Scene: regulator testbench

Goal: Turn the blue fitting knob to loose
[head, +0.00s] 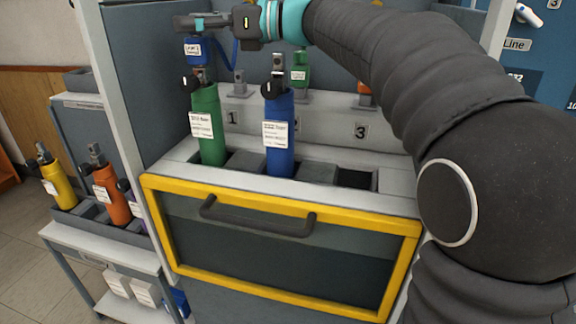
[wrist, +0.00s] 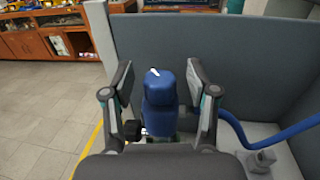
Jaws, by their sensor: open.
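My gripper (wrist: 158,76) is open, one finger on each side of the knob, with a visible gap on both sides. In the head view my gripper (head: 192,22) is just above the blue fitting and hides its top.
A green bottle (head: 208,125) and a blue bottle (head: 279,135) stand in the bench slots below. A green fitting (head: 300,70) and an orange fitting (head: 365,88) are further right. A grey side panel (head: 138,75) is close on the left. A yellow-framed drawer (head: 280,245) is in front.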

